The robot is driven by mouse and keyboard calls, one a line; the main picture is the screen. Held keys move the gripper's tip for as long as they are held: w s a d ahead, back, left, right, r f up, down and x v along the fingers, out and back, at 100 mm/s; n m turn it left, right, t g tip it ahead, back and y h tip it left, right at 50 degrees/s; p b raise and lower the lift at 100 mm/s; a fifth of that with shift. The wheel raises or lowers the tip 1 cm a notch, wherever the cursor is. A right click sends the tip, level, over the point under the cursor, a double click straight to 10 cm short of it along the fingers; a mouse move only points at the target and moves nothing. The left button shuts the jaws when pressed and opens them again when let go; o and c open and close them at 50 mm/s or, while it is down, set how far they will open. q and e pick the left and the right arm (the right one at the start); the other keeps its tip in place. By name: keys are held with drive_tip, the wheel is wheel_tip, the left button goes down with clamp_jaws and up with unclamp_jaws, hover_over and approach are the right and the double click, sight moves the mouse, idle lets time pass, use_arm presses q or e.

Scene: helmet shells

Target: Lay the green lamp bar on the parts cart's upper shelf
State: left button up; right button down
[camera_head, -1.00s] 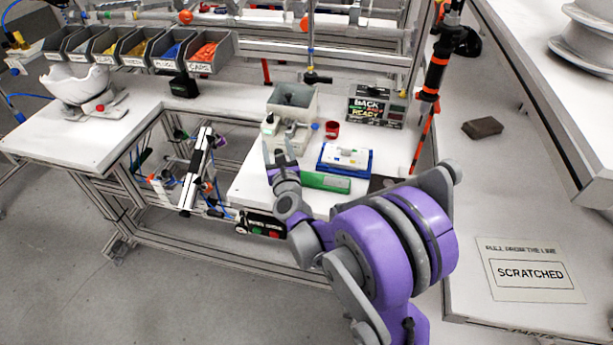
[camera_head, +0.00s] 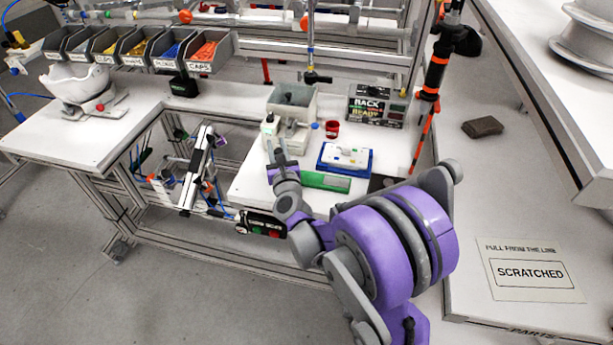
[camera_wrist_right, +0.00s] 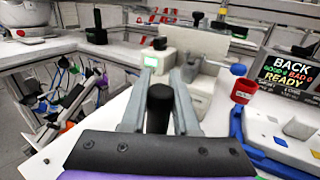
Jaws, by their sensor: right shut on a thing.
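The green lamp bar (camera_head: 325,181) appears as a green bar with a paler panel, lying flat near the bench's front edge in the head view. My right gripper (camera_head: 275,143) is left of it and apart from it. In the right wrist view its fingers (camera_wrist_right: 162,75) are shut around what looks like a white block (camera_wrist_right: 152,62) with a green patch, at the front of a pale machine (camera_head: 296,103). The contact itself is hard to see. A black rounded post (camera_wrist_right: 160,105) shows between the fingers. My left gripper is out of view.
A blue tray (camera_head: 345,160) with a white part and a red cup (camera_head: 332,129) stand near the lamp bar. The "PARTS" cart, at right, has a lower surface with a "SCRATCHED" sheet (camera_head: 533,272) and brown block (camera_head: 482,127); a grey spool (camera_head: 585,35) sits on a higher shelf.

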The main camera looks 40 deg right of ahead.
idle(0.8)
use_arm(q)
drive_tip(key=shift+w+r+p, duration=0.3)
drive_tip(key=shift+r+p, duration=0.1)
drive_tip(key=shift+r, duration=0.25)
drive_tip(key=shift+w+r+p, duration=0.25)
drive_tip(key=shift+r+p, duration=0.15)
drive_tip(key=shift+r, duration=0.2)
use_arm(e)
wheel_tip(320, 180, up, 10)
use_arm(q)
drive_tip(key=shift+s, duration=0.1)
use_arm(e)
drive_tip(key=shift+s, duration=0.1)
